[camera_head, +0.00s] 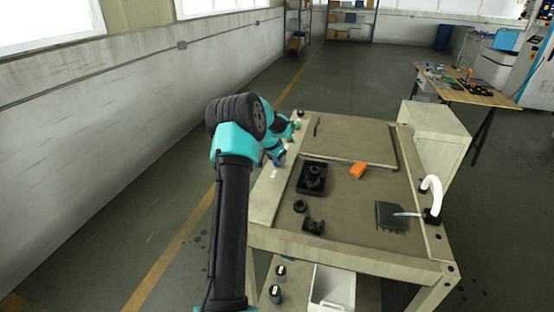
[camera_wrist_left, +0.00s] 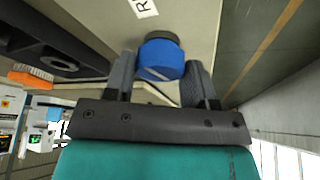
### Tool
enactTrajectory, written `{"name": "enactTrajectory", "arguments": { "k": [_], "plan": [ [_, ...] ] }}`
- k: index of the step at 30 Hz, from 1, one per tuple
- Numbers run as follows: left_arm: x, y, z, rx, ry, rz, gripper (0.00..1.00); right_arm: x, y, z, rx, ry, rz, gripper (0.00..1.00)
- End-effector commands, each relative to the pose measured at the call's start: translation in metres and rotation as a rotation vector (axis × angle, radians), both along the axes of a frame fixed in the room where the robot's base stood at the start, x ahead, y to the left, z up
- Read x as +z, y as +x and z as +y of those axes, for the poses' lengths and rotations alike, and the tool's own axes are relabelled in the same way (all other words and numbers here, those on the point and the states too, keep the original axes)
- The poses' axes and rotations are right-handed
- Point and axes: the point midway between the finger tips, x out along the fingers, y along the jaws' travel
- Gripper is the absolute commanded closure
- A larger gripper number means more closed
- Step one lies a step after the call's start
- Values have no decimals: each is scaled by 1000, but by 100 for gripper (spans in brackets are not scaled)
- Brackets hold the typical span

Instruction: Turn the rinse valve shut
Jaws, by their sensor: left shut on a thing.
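The rinse valve shows as a blue knob (camera_wrist_left: 162,57) in the left wrist view, on the pale left rim of the bench, by a white label (camera_wrist_left: 143,8) with a partly visible letter. My left gripper (camera_wrist_left: 162,74) has one finger on each side of the knob and is shut on it. In the head view, the left gripper (camera_head: 272,157) is small and partly behind my own arm, at the bench's left edge. A bit of the blue knob (camera_head: 281,160) shows there. The knob's base is mostly hidden. My right gripper is in neither view.
On the bench (camera_head: 262,203) stand a black fixture (camera_head: 312,177), an orange brush (camera_head: 358,170), small black parts (camera_head: 313,226), a dark grille (camera_head: 390,216) and a curved white hose (camera_head: 434,184). A white bin (camera_head: 332,287) sits below. A wall runs along the left.

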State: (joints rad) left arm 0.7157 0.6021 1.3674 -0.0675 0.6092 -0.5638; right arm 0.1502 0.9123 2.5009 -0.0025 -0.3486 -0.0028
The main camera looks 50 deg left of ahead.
Motion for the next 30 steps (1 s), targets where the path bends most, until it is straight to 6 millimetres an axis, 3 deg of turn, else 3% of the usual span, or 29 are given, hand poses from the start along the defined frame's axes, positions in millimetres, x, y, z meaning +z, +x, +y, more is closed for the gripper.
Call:
{"name": "enactTrajectory", "arguments": {
  "k": [15, 30],
  "plan": [
    [0, 0, 2, -280, 0, 1, 73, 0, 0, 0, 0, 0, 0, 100],
    [-1, 0, 2, -318, 0, 2, 73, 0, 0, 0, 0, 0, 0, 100]
  ]
}}
